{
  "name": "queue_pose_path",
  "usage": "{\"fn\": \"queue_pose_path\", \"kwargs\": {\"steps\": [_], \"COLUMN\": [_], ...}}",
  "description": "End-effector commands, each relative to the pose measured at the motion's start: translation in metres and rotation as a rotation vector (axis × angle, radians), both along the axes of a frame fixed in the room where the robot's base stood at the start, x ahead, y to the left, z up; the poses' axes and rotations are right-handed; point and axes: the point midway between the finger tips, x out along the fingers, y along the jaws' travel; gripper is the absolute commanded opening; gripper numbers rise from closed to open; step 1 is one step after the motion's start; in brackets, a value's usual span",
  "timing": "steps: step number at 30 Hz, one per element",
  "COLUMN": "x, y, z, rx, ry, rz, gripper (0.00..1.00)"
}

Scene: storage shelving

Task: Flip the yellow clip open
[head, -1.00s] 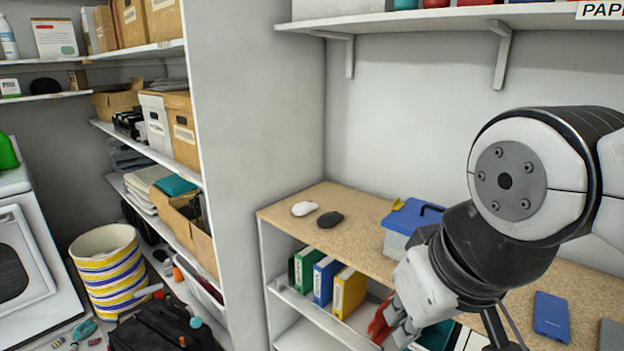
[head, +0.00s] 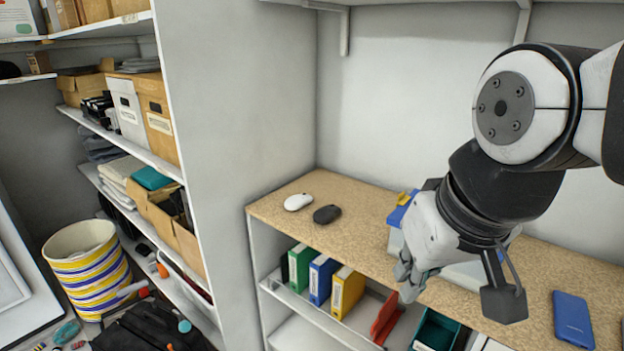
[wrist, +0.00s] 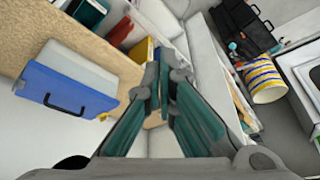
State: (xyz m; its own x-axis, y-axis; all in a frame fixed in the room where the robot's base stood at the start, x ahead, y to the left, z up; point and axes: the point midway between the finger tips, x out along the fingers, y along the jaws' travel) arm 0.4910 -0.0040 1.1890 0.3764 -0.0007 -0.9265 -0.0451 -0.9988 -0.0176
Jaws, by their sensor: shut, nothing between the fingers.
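A clear box with a blue lid stands on the speckled worktop, largely hidden behind my gripper in the head view. A small yellow clip (head: 404,197) shows at the left end of its blue lid (head: 397,215). In the wrist view the box's blue lid (wrist: 55,92) with a black handle is at the left, and a bit of yellow clip (wrist: 103,117) shows at its lower right corner. My gripper (head: 408,287) is shut and empty, pointing down near the worktop's front edge, in front of the box. Its fingers (wrist: 164,80) point away from the box in the wrist view.
A white mouse (head: 298,201) and a black mouse (head: 327,215) lie on the worktop (head: 365,225) left of the box. A blue phone-like slab (head: 573,318) lies at the right. Green, blue and yellow binders (head: 347,291) and a red item (head: 387,318) stand below.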

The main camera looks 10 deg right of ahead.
Motion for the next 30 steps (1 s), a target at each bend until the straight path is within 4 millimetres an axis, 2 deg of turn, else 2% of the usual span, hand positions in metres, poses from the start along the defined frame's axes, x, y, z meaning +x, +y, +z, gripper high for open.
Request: {"fn": "queue_pose_path", "kwargs": {"steps": [3, 8, 14, 17, 22, 27, 30], "x": [0.036, 0.095, 0.17, 0.204, 0.255, 0.286, 0.295], "y": [-0.006, -0.024, -0.065, -0.095, -0.159, -0.228, -0.26], "z": [0.012, 0.02, 0.016, 0.008, -0.012, -0.033, -0.043], "rx": [0.052, 0.155, 0.319, 0.414, 0.59, 0.754, 0.828], "ry": [0.042, 0.086, 0.113, 0.112, 0.083, 0.026, -0.01], "rz": [-0.071, -0.168, -0.288, -0.349, -0.457, -0.555, -0.596], "gripper": [0.0, 0.0, 0.0, 0.0, 0.0, 0.0, 0.0]}}
